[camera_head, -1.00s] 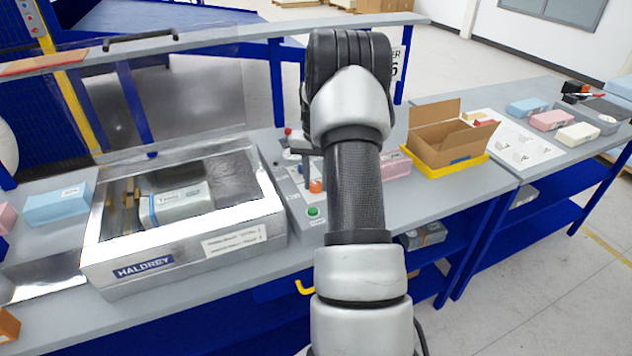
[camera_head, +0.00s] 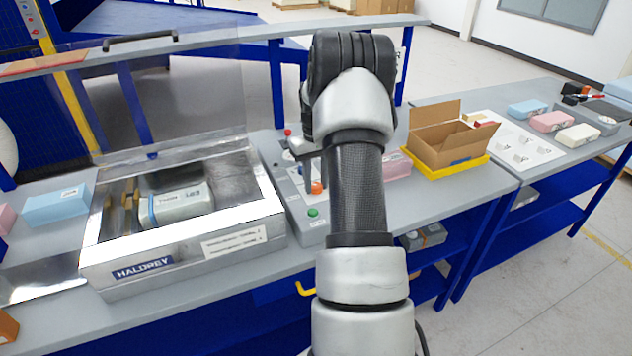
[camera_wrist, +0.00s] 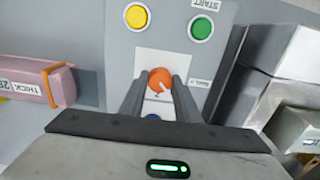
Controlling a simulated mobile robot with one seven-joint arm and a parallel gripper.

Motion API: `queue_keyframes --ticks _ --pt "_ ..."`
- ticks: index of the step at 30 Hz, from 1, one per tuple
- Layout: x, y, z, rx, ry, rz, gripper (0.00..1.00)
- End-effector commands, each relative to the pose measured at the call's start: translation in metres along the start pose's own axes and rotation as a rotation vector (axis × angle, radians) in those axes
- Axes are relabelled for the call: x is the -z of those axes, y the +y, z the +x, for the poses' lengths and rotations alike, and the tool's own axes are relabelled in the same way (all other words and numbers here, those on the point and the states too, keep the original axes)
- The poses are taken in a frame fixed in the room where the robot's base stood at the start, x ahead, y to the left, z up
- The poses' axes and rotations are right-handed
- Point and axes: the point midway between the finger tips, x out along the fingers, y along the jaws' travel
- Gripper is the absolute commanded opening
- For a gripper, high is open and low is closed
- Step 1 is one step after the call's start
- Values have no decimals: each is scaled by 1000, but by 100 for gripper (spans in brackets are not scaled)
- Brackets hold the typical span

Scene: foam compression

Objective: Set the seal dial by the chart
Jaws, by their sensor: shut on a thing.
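The orange seal dial (camera_wrist: 159,79) sits on the grey control panel (camera_wrist: 178,18), with a white pointer mark on its face. My gripper (camera_wrist: 158,92) is shut on it, one finger on each side. The dial also shows in the head view (camera_head: 316,187), just below my gripper (camera_head: 310,172). A white plate surrounds the dial, and its small label is too blurred to read. A white label with printed lines (camera_head: 234,242) is on the front of the sealing machine (camera_head: 185,262), also too small to read.
An open cardboard box (camera_head: 445,145) stands in a yellow tray.

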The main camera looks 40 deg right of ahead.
Motion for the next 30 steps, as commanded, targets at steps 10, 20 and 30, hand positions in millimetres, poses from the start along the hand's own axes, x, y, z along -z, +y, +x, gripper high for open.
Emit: queue_keyframes --ticks 10,20,30 --pt "1 0 -2 -2 3 -6 7" --pt "0 0 -1 -1 1 -4 48" --pt "1 0 -26 -2 4 -4 48"
